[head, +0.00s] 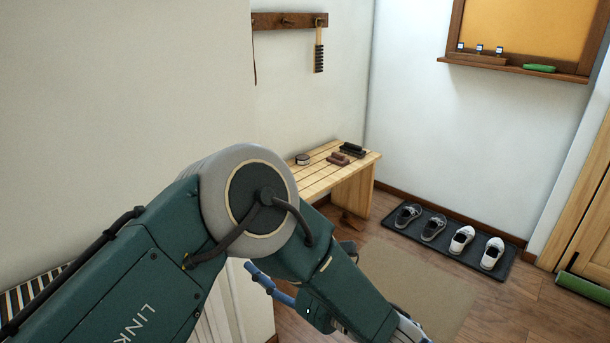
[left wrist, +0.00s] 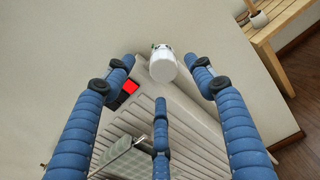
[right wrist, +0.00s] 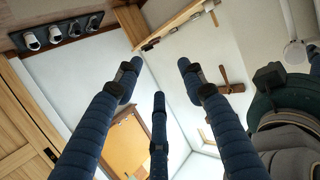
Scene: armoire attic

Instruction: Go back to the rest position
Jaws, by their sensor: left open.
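My left arm crosses the head view from the left, its elbow raised. In the right wrist view my right gripper (right wrist: 160,78) is open and empty, with the room seen at a steep tilt. I cannot find it in the head view.
A slatted wooden bench (head: 318,180) with brushes and a tin stands by the wall. Several shoes sit on a dark mat (head: 508,258). A wooden door (head: 592,235) is at right. White slats (left wrist: 185,115) lie below my left gripper. The floor (head: 480,300) is mostly clear.

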